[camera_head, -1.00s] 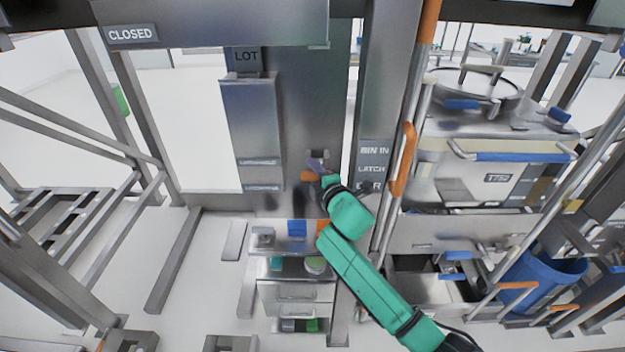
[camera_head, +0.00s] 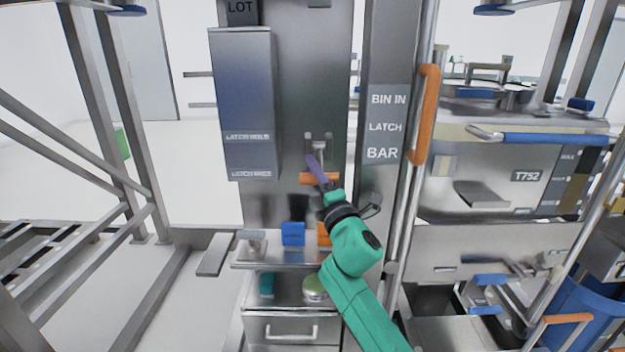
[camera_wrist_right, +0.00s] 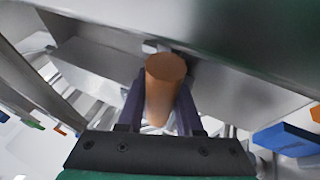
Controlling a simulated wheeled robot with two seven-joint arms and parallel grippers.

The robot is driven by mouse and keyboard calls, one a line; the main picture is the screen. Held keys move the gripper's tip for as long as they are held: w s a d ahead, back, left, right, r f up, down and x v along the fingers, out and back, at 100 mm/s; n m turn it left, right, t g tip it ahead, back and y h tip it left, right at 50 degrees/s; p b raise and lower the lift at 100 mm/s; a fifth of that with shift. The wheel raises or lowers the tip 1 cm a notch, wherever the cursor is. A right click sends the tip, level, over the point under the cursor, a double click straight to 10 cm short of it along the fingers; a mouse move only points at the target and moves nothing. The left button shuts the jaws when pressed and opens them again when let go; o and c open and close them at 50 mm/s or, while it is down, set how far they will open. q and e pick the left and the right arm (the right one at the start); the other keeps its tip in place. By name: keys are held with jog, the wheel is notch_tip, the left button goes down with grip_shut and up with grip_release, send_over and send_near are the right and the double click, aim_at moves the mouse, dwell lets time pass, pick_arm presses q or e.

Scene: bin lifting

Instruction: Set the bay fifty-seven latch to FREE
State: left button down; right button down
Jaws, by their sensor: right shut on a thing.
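An orange latch handle (camera_head: 311,179) sits on the grey column below a small metal bracket (camera_head: 318,141). My right gripper (camera_head: 318,170) reaches it from below. In the right wrist view, the orange handle (camera_wrist_right: 165,82) lies between the two dark fingers of my right gripper (camera_wrist_right: 160,105), which is shut on it. Left of it on the column is a grey box with two small labels, "LATCH HOLD" (camera_head: 247,137) and one below it (camera_head: 251,174) that seems to read "LATCH FREE". My left gripper is not in view.
A sign (camera_head: 388,125) reads "BIN IN", "LATCH", "BAR". A vertical orange handle (camera_head: 427,115) stands right of it. A bin marked T752 (camera_head: 526,176) is at the right. A shelf (camera_head: 275,262) with a blue block (camera_head: 293,234) is below.

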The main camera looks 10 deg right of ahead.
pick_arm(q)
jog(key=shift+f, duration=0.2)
pick_arm(e)
jog(key=shift+w+d+f, duration=0.1)
jog(key=shift+w+f, duration=0.05)
jog(key=shift+f, duration=0.25)
jog(key=c, duration=0.6)
grip_release()
pick_arm(q)
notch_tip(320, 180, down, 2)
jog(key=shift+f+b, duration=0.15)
jog(key=shift+b, duration=1.1)
pick_arm(e)
jog(key=v, duration=1.4)
jog(key=shift+s, duration=0.3)
